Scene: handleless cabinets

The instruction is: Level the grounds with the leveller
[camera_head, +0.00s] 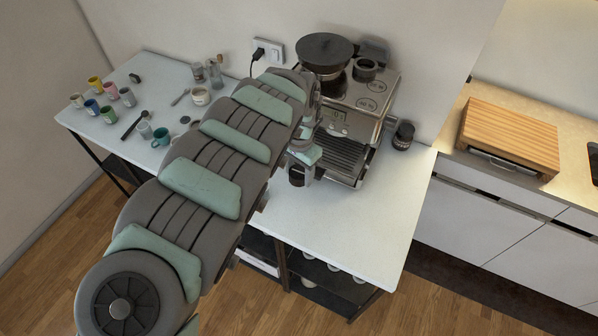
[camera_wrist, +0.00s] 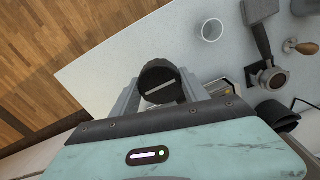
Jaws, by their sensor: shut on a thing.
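My gripper (camera_head: 300,160) is shut on a dark round piece (camera_wrist: 158,80) with a pale bar across its face, which looks like the leveller. The piece is between the fingers in the wrist view and shows as a dark cylinder (camera_head: 297,176) below my gripper in the head view. It is in front of the espresso machine, over the white table (camera_head: 350,215). A portafilter-like tool (camera_wrist: 260,45) with a dark handle lies on the table, apart from my gripper. I cannot make out any grounds, and my arm hides part of the table.
The espresso machine (camera_head: 345,125) stands at the back, with a dark jar (camera_head: 403,135) to its right. Several coloured cups (camera_head: 108,114) stand at the far left. A clear cup (camera_wrist: 212,30) and a wooden-handled tool (camera_wrist: 300,47) show in the wrist view. The front right table is clear.

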